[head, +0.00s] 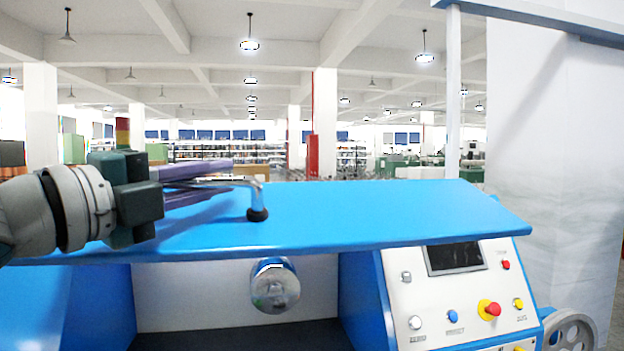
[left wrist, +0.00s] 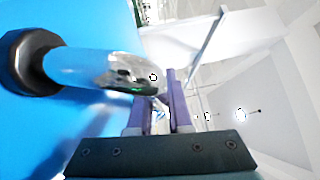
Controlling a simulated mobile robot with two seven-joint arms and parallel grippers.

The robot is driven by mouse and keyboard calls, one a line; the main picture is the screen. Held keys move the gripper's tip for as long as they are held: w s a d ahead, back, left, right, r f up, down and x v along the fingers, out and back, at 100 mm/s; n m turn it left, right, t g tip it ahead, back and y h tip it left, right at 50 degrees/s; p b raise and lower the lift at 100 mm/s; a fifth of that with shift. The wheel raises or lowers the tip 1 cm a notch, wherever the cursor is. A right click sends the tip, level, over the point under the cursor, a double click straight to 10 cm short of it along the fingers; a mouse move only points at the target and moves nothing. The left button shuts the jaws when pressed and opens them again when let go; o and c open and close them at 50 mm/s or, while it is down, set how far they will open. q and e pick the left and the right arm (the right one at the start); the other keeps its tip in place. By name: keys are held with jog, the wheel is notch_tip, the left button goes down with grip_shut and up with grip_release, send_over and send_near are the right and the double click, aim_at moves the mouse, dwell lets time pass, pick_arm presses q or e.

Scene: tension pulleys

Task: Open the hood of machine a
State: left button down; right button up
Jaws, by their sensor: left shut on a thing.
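The hood of the blue machine is a flat blue panel (head: 400,213) spanning the head view, raised with an open gap under its front edge. A chrome bent handle (head: 260,190) stands on it on a black round foot. The handle shows large in the left wrist view (left wrist: 105,68), its black foot at the left. My left gripper (head: 222,178) comes in from the left, over the hood, with its purple fingers shut on the handle. In the left wrist view its fingers (left wrist: 158,108) are partly hidden by the handle. My right gripper is not in view.
Below the hood, a metal cylinder (head: 274,286) sticks out from a white inner wall. A control panel (head: 455,290) with a dark screen and coloured buttons is at the right, beside a grey handwheel (head: 570,332). A white post (head: 453,95) rises behind the hood.

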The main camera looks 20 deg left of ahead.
pick_arm(q)
jog(key=c, duration=0.8)
grip_release()
jog(key=shift+c, duration=0.2)
jog(key=shift+f, duration=0.1)
jog(key=shift+s+a+f, duration=0.1)
jog(key=shift+s+f, duration=0.05)
jog(key=shift+s, duration=0.15)
jog(key=b+v, duration=0.4)
jog(key=v, duration=0.3)
jog(key=shift+s, duration=0.1)
jog(key=shift+v, duration=1.05)
jog(key=shift+s+r, duration=0.1)
jog(key=shift+r, duration=0.15)
